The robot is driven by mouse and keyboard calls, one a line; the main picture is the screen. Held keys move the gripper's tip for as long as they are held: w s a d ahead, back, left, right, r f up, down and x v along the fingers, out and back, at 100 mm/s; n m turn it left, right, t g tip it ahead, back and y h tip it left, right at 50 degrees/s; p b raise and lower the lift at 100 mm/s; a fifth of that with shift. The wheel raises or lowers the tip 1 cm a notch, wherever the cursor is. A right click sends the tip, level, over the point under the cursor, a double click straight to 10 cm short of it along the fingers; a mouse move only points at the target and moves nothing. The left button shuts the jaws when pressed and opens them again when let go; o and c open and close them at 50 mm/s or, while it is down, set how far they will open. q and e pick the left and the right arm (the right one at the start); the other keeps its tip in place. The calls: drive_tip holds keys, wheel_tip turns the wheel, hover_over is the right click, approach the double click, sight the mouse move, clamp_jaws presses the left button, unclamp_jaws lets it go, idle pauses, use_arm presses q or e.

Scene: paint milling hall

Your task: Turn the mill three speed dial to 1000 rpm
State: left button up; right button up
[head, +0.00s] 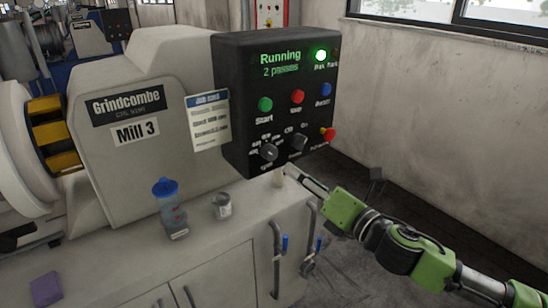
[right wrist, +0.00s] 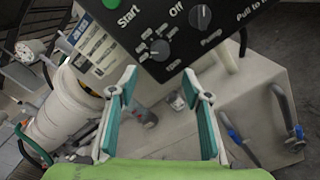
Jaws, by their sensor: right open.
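The Mill 3 control box (head: 232,85) is black and its screen reads "Running, 2 passes". The speed dial (head: 269,152) is a dark grey knob at its lower left, ringed by small labels I cannot read. It also shows in the right wrist view (right wrist: 160,48), ahead of the fingers and apart from them. A similar Pump knob (head: 297,142) sits to its right. My right gripper (head: 291,173) is below and right of the dial. Its two teal-padded fingers are spread and empty in the right wrist view (right wrist: 158,88). My left gripper is out of view.
A blue-lidded bottle (head: 170,205) and a small tin (head: 221,206) stand on the bench below the box. A red emergency knob (head: 327,134) is close by on the right. Pipes with blue-handled valves (head: 284,244) run down the bench's side.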

sight(272, 156)
drive_tip(key=p+x, duration=0.1)
drive_tip(key=x, duration=1)
drive_tip(key=shift+w+a, duration=0.1)
drive_tip(key=shift+w, duration=0.05)
drive_tip(key=c, duration=1.1)
